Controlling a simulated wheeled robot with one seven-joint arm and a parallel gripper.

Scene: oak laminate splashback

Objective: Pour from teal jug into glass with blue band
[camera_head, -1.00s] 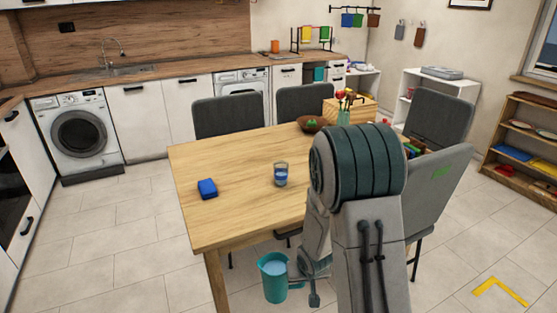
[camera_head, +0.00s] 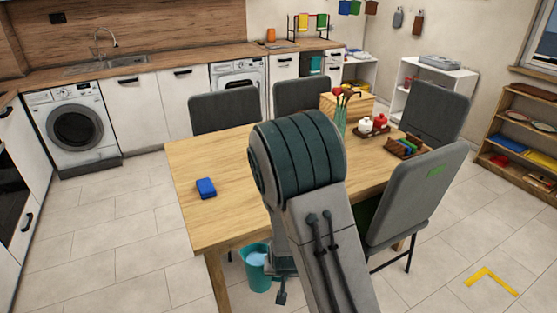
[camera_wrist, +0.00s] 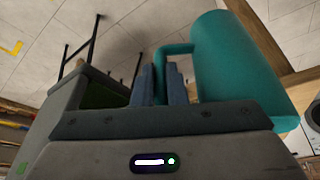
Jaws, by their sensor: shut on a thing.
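The teal jug (camera_head: 257,272) is in the head view at the table's near edge, low in front of it, with pale blue liquid showing at its open top. My gripper (camera_head: 281,284) is beside it on the right, mostly hidden behind my arm. In the wrist view the jug (camera_wrist: 240,70) is large at the right, and my gripper (camera_wrist: 162,85) is shut on its handle. The jug looks about upright. The glass with the blue band is not visible now; my arm covers the part of the table where it stood.
A grey chair (camera_head: 415,195) stands close at the right.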

